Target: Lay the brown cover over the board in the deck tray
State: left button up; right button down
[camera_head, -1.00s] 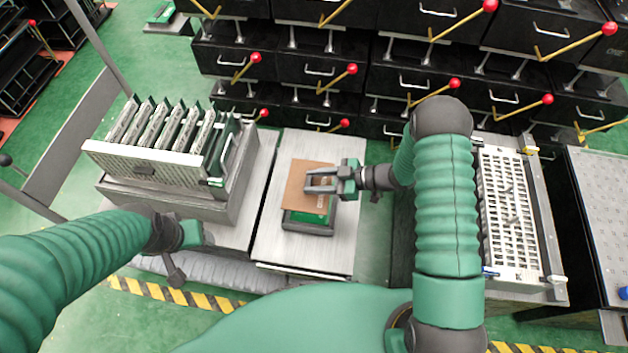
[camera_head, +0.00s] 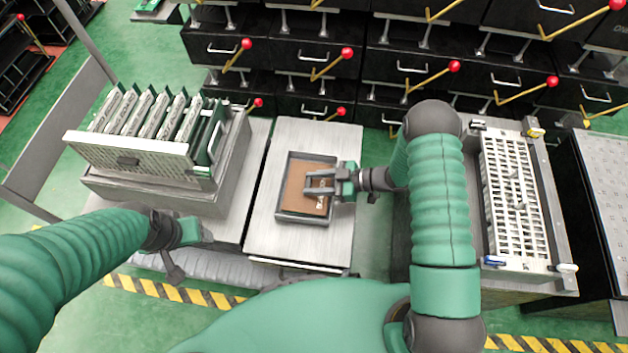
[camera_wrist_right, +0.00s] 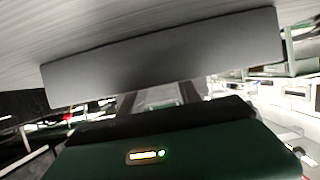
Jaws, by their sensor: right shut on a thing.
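The brown cover (camera_head: 296,202) lies inside the dark grey deck tray (camera_head: 283,217) on the middle metal table. It fills most of the tray, and the green board is hidden under it. My right gripper (camera_head: 308,186) reaches in from the right over the tray and is shut on the cover. In the right wrist view, a grey wall (camera_wrist_right: 160,60), probably the tray's side, stands close before the gripper; the cover cannot be made out there. My left gripper (camera_head: 190,230) hangs at the left, away from the tray; its fingers are not clear.
A rack of upright boards (camera_head: 150,125) stands left of the tray. A white slotted panel (camera_head: 515,200) in a fixture is at the right. Black drawers with red-knobbed levers (camera_head: 310,60) line the back. Bare metal table (camera_head: 300,140) lies behind the tray.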

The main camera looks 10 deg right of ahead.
jog(key=shift+a+f, duration=0.1)
jog(key=shift+f, duration=0.1)
jog(key=c, duration=0.8)
grip_release()
jog(key=shift+o, duration=0.2)
jog(key=p+v, duration=0.3)
jog(key=v, duration=0.8)
jog(key=shift+w+r+p, duration=0.1)
jog(key=shift+r+p, duration=0.05)
jog(key=shift+p, duration=0.2)
jog(key=shift+d+r, duration=0.15)
jog(key=shift+d, duration=0.35)
